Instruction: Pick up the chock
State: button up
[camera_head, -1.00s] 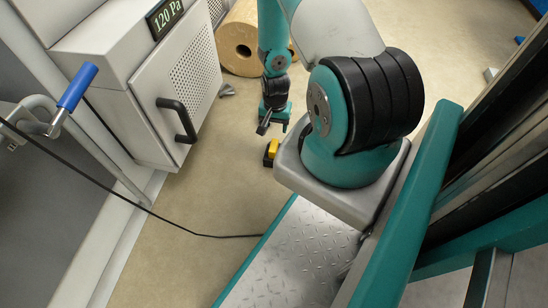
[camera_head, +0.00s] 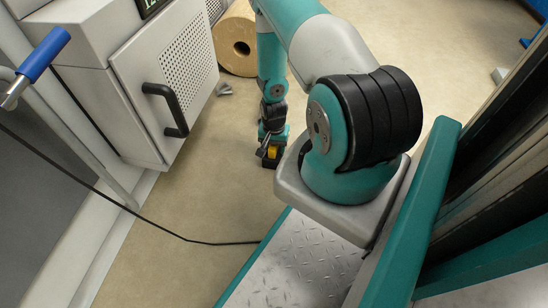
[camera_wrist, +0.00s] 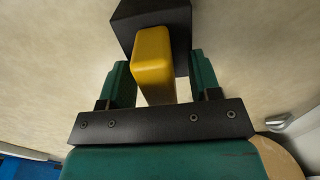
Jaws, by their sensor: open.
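The chock appears to be a black block with a yellow grip (camera_wrist: 153,55) standing on the floor. In the wrist view the yellow grip points toward my gripper (camera_wrist: 157,60), and the black body (camera_wrist: 150,12) is beyond it. My gripper's green fingers are open, one on each side of the yellow grip, with a visible gap on both sides. In the head view the chock (camera_head: 271,161) is low beneath my gripper (camera_head: 271,146), partly hidden by it.
A pale cabinet (camera_head: 172,75) with a black handle stands to the left. A large brown roll (camera_head: 236,45) and a small grey piece (camera_head: 224,89) lie behind on the floor. A black cable (camera_head: 165,230) crosses the floor in front. Floor around the chock is clear.

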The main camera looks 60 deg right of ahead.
grip_shut()
jog(key=shift+r, duration=0.15)
